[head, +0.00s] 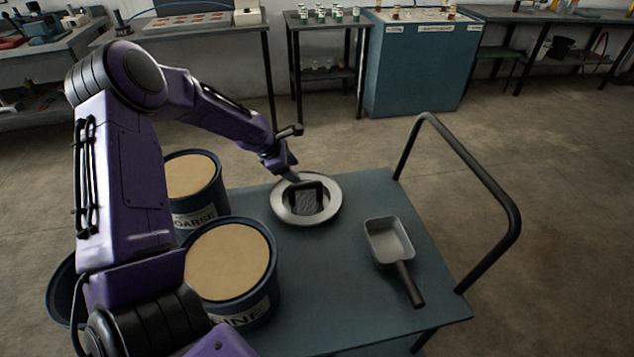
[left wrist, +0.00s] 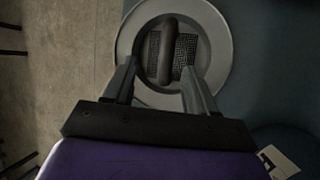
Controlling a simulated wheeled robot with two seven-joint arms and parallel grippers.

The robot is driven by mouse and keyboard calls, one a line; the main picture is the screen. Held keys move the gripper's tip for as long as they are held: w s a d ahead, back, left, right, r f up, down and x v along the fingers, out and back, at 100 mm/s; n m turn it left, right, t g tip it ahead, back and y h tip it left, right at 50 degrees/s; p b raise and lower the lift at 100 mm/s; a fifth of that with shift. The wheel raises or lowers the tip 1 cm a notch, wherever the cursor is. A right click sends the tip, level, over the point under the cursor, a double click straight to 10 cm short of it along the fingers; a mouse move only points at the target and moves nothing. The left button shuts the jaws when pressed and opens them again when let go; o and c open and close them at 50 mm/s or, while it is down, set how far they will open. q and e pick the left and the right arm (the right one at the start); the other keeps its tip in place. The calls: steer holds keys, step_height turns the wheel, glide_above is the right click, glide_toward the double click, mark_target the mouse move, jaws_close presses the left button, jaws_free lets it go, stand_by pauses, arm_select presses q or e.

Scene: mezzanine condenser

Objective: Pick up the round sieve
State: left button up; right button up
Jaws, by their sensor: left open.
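The round sieve (head: 333,207) lies on the blue-grey cart top, left of the scoop. It has a wide pale grey rim, a dark mesh middle and a dark raised handle across it. In the left wrist view the sieve (left wrist: 222,50) shows its handle running lengthwise between my fingers. My left gripper (head: 291,172) is over the far side of the sieve. In the left wrist view the left gripper (left wrist: 158,70) is open, one finger on each side of the handle, holding nothing. Whether the fingers touch the sieve, I cannot tell. My right gripper is not in view.
A grey scoop (head: 390,240) with a dark handle lies on the cart (head: 345,295). Blue drums of sand-coloured material, one coarse (head: 192,175) and one fine (head: 230,262), stand at the cart's left. A black push bar (head: 470,165) rises at the right.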

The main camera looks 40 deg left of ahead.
mark_target(303, 183)
arm_select(q)
steer(key=x, duration=0.3)
steer(key=shift+s+d+f, duration=0.1)
steer(key=shift+s+f, duration=0.15)
steer(key=shift+s, duration=0.05)
steer(key=x, duration=0.4)
steer(key=b+x, duration=0.1)
steer(key=x, duration=0.1)
steer(key=shift+s+d+f, duration=0.15)
steer(key=shift+s, duration=0.1)
jaws_close()
